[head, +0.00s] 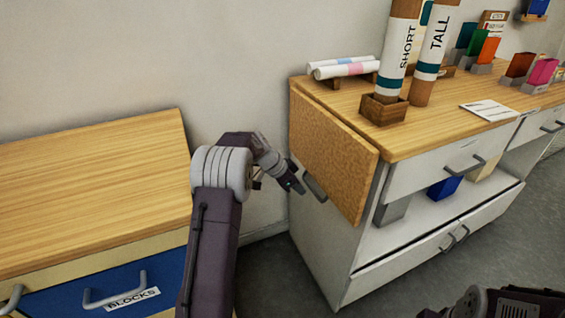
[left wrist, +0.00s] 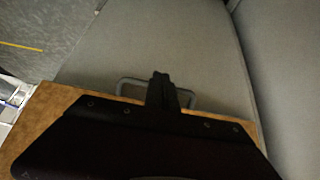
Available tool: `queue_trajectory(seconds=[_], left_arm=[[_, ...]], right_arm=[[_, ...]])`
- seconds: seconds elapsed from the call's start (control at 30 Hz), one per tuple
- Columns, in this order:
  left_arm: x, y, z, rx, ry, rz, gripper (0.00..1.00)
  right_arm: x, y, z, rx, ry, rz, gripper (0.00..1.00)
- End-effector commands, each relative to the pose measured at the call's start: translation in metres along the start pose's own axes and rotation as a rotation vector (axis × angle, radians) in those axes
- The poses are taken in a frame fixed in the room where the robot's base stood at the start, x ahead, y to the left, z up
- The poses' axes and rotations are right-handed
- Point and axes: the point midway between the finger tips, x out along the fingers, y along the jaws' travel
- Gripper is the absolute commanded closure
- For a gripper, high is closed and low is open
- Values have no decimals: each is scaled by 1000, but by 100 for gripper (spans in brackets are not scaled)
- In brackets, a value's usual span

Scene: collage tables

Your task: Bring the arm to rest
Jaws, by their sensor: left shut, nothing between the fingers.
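My left arm reaches up from the bottom of the head view, and its left gripper (head: 294,186) is shut and empty. It is in front of the side of the white cabinet (head: 318,240), close to a grey handle (head: 314,187) below a tan cork-like panel (head: 335,150). In the left wrist view the shut fingers (left wrist: 163,88) overlap the handle (left wrist: 128,84) in the picture; I cannot tell whether they touch it. A dark part of my right arm shows at the bottom right of the head view, with no fingers visible.
A wooden cabinet top (head: 90,190) with a blue drawer (head: 125,282) labelled BLOCKS is at the left. The right cabinet top (head: 445,125) bears tubes marked SHORT (head: 397,52) and TALL (head: 432,52), paper rolls (head: 345,68) and coloured pieces. Grey floor (head: 268,272) lies between the cabinets.

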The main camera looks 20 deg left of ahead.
Motion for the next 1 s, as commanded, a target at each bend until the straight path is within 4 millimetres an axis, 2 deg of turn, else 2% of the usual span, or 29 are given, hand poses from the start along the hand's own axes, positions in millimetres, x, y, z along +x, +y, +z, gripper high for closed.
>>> queue_trajectory(seconds=[0.03,0.2,0.57,0.67,0.73,0.77,0.83,0.93,1.0], left_arm=[[-15,-1,-3,-2,1,-3,100],[-40,-1,-1,-1,0,-2,100],[-42,1,-1,3,-1,3,100],[-45,12,-21,48,12,5,100],[-53,31,-45,102,28,8,100],[-55,47,-52,129,25,21,100],[-58,90,-52,199,-19,58,100],[-60,144,-25,193,-125,85,100],[-63,176,4,136,-207,81,100]], right_arm=[[-9,0,-1,0,0,0,25],[-16,0,-2,0,0,0,25],[-15,0,-2,0,0,0,25],[-16,0,-2,0,0,0,25],[-16,0,-2,0,0,0,25],[-16,0,-2,0,0,0,25],[-15,0,-2,0,0,0,25],[-15,0,-2,0,0,0,25],[-15,0,-2,0,0,0,25]])
